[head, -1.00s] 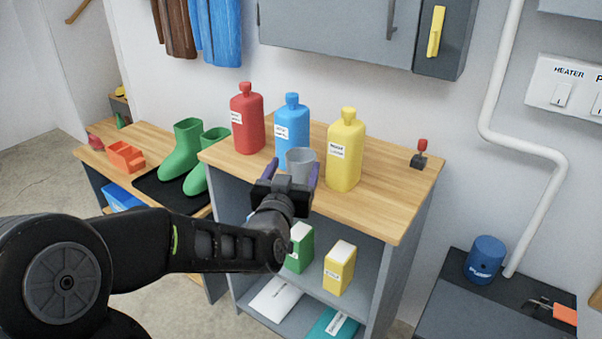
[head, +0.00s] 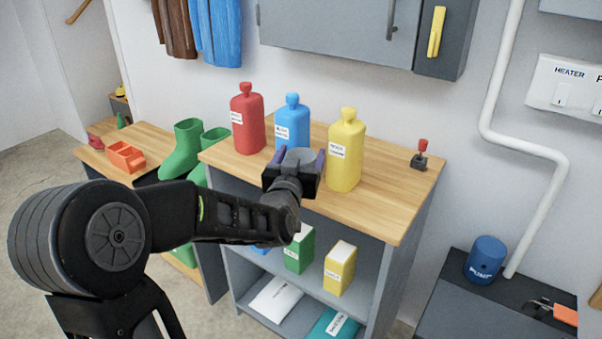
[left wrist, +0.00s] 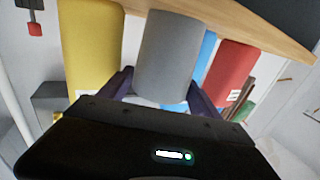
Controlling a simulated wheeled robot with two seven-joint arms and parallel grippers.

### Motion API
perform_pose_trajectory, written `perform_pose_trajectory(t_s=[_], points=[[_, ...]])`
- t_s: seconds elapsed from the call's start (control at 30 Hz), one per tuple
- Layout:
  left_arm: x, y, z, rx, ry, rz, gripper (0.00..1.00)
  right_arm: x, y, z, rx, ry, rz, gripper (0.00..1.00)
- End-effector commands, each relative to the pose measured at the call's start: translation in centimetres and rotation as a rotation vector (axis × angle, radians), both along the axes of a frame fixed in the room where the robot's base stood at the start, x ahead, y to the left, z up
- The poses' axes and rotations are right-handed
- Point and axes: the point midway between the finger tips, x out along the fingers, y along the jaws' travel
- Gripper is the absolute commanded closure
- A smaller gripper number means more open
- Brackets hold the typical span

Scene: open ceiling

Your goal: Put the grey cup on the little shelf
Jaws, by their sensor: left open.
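The grey cup (head: 299,159) stands on the wooden top of the little shelf unit (head: 392,205), in front of the blue and yellow bottles. My left gripper (head: 300,163) is at the cup with one purple finger on each side of it; the jaws are open. In the left wrist view the cup (left wrist: 167,55) fills the space between the fingers, and I cannot tell whether they touch it. The gripper body hides the cup's lower part in the head view. My right gripper is out of view.
Red (head: 247,122), blue (head: 292,126) and yellow (head: 346,152) bottles stand close behind the cup. A small red-knobbed lever (head: 420,157) is at the right of the top. Green (head: 299,250) and yellow (head: 339,269) boxes occupy the shelf below.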

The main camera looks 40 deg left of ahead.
Motion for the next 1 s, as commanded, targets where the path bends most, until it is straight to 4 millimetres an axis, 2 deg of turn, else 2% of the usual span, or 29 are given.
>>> perform_pose_trajectory(t_s=[0.43,1.0], points=[[-0.03,-0.03,0.02,0.0,0.0,0.0,0.27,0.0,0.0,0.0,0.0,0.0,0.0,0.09],[-0.04,-0.03,0.02,0.0,0.0,0.0,0.74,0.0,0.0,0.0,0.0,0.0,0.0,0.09]])
